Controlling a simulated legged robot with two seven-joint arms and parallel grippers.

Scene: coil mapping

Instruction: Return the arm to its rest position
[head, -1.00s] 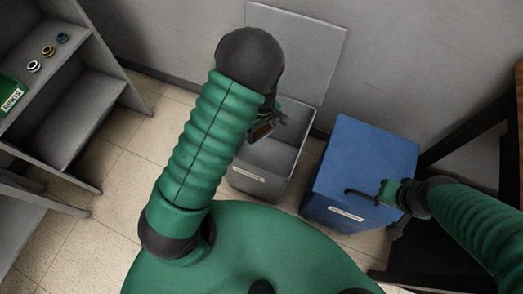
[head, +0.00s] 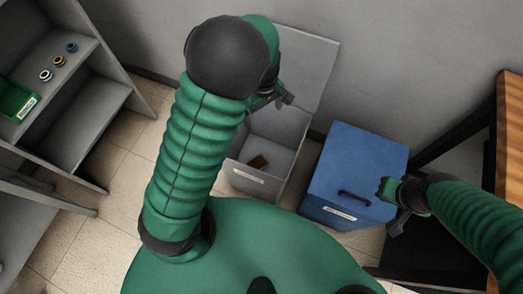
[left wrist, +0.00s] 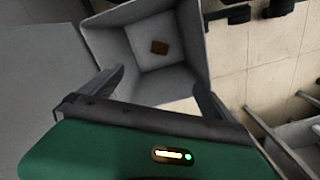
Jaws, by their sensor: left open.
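My left arm bends over from the left in the head view. My left gripper (head: 276,98) is open and empty above the open grey bin (head: 290,152). In the left wrist view its two fingers (left wrist: 160,90) stand apart, one on each side of the bin's near part. A small brown block (head: 258,162) lies on the bin floor, and it also shows in the left wrist view (left wrist: 160,47). My right gripper (head: 396,205) is beside the blue box at its right front; its jaw opening is unclear.
The closed blue box (head: 358,165) with a black handle (head: 355,197) stands right of the grey bin. The bin's raised lid (head: 305,70) leans towards the wall. A grey shelf (head: 75,110) with rings and a green tray (head: 17,102) is at left. A wooden-topped table (head: 509,120) is at right.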

